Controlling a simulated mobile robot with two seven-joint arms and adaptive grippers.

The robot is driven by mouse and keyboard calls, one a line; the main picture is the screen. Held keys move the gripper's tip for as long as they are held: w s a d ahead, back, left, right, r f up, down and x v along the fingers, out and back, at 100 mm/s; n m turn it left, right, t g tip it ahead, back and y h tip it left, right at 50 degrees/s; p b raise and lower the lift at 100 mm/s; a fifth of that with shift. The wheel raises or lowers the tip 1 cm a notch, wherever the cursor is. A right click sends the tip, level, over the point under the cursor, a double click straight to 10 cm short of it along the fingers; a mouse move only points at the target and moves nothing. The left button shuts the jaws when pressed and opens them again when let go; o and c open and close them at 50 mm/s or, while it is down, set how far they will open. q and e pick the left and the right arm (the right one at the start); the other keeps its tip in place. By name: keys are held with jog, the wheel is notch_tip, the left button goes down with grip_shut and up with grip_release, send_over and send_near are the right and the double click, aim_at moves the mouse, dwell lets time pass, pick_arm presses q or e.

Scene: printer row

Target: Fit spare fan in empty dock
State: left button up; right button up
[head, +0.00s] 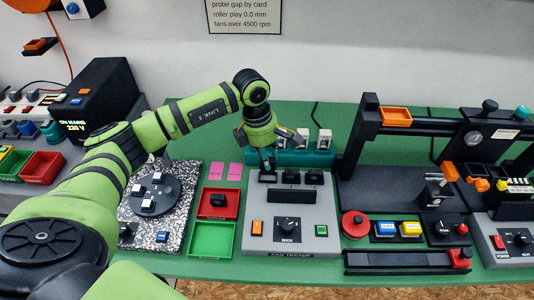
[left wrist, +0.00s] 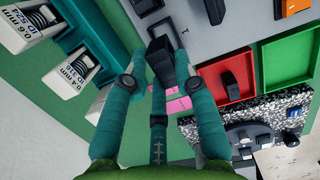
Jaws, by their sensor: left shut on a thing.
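My left gripper (head: 267,168) is low over the back left corner of the grey fan tester (head: 265,212). Its teal fingers (left wrist: 163,65) are closed around a black block in the left wrist view (left wrist: 163,48), which looks like a fan. In the head view the fingers mostly hide it, and I cannot tell whether it rests on the tester or is just above it. A similar black block (head: 314,177) stands at the tester's back right. A black part (head: 218,199) lies in the red tray (head: 229,211). My right gripper is not in view.
The green tray (head: 212,239) is empty. A teal rack (head: 290,158) with white cartridges stands close behind the tester. A black gantry machine (head: 375,165) is to the right. A speckled plate with a dark disc (head: 158,205) is to the left.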

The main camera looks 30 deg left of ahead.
pick_arm(q)
jog(key=shift+f+b, duration=0.4)
jog(key=shift+f, duration=0.8)
jog(key=shift+b, duration=0.45)
jog(key=shift+f+b, duration=0.9)
jog(key=shift+f, duration=0.05)
dwell(0.5)
jog(key=o, duration=1)
jog(key=shift+r, duration=0.1)
jog(key=r, duration=0.4)
jog(key=a+r, duration=0.1)
jog(key=r, duration=0.6)
jog(key=shift+s+a+r, duration=0.3)
jog(key=shift+s+r, duration=0.1)
